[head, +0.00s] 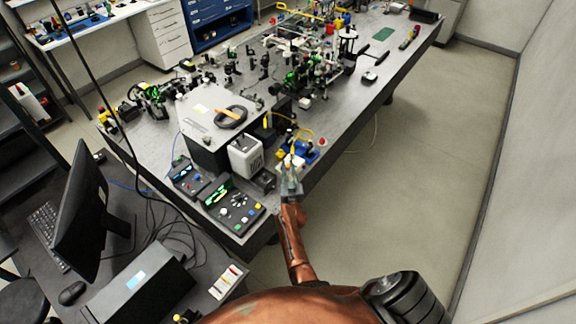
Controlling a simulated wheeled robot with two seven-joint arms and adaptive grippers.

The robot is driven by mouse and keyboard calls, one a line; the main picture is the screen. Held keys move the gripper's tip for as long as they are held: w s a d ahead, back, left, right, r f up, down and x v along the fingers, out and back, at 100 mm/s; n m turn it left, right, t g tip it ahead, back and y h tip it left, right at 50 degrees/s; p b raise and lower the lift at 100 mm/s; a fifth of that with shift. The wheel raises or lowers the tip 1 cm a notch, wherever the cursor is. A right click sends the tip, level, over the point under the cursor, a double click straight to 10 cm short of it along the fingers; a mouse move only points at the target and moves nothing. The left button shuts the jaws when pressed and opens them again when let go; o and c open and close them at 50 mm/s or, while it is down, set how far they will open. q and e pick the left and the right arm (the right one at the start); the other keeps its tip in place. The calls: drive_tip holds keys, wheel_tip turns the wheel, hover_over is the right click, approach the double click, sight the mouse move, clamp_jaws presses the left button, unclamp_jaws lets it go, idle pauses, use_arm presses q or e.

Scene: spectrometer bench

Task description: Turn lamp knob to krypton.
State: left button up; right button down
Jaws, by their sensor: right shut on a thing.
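My right gripper (291,168) reaches over the near right edge of the optical table (340,135). Its fingers are closed at the small gear right of the white box (246,157). It is shut on what seems to be the lamp knob, which the fingers hide; its setting and labels cannot be read. A blue and yellow part (309,153) sits just beyond the fingers. My left gripper is not in view.
A control panel with knobs (236,209) and a smaller panel (189,177) stand left of the gripper. A large grey box (207,118) and dense optics stand behind. A desk with a monitor (80,205) is at left. The floor at right is clear.

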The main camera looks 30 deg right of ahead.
drive_tip(key=shift+f, duration=0.1)
drive_tip(key=c, duration=1.9)
unclamp_jaws()
